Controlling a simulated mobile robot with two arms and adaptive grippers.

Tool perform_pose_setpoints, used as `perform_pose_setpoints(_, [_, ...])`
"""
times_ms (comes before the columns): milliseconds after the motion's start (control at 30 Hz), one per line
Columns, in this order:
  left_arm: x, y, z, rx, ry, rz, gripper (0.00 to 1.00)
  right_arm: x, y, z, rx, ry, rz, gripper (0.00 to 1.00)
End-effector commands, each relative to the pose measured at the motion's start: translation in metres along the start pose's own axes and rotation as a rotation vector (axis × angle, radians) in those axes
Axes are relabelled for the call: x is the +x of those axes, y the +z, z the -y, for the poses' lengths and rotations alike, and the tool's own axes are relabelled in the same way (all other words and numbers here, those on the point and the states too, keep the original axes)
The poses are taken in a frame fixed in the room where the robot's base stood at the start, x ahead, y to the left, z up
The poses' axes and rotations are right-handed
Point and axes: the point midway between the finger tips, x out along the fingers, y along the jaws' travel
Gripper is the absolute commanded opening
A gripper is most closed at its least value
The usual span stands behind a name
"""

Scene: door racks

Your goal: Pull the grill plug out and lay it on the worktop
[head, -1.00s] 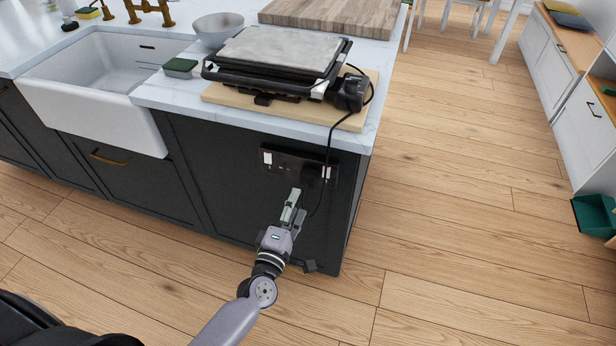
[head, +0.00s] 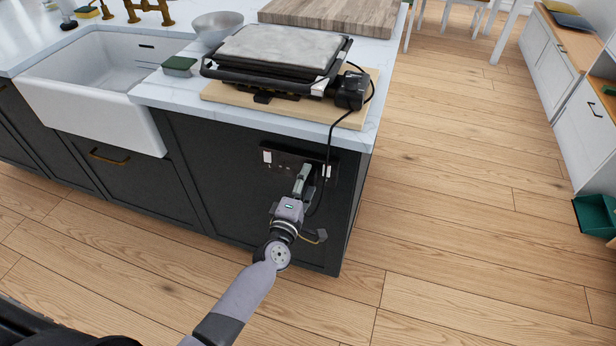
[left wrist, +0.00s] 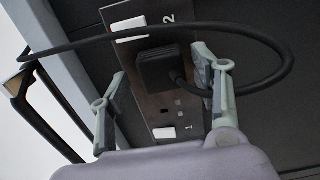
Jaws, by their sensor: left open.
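The black grill plug (left wrist: 160,68) sits in the upper socket of the dark socket plate (left wrist: 185,108) in the left wrist view. Its cable (left wrist: 272,75) leaves it and loops across the picture. My left gripper (left wrist: 160,66) is open, with one finger on each side of the plug; I cannot tell whether either touches it. In the head view the left gripper (head: 304,180) is in front of the socket plate (head: 267,158) and mostly hides the plug. The grill (head: 280,48) stands on the white worktop (head: 165,96) above. My right gripper is not in view.
A wooden board (head: 228,97) lies under the grill. The sink (head: 100,75) is left. The worktop strip in front of the sponge is clear.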

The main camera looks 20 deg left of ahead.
Motion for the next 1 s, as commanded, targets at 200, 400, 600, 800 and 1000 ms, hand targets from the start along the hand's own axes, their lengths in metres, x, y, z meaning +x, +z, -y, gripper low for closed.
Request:
perform_pose_setpoints(200, [0.0094, 0.0004, 0.0002, -0.001, -0.001, 0.000, 0.58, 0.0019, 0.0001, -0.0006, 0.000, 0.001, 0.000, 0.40])
perform_pose_setpoints(400, [0.0097, 0.0003, 0.0002, -0.001, -0.001, 0.000, 0.58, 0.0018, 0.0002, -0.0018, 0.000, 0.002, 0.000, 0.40])
perform_pose_setpoints(600, [0.0095, 0.0002, 0.0001, -0.001, -0.001, 0.000, 0.58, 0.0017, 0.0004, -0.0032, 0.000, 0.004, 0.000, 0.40])
perform_pose_setpoints(800, [0.0094, 0.0002, 0.0014, 0.000, -0.001, 0.000, 0.58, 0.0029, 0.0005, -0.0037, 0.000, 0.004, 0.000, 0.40])
perform_pose_setpoints(1000, [0.0094, 0.0001, 0.0032, -0.001, -0.001, 0.000, 0.58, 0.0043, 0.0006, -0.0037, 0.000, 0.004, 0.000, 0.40])
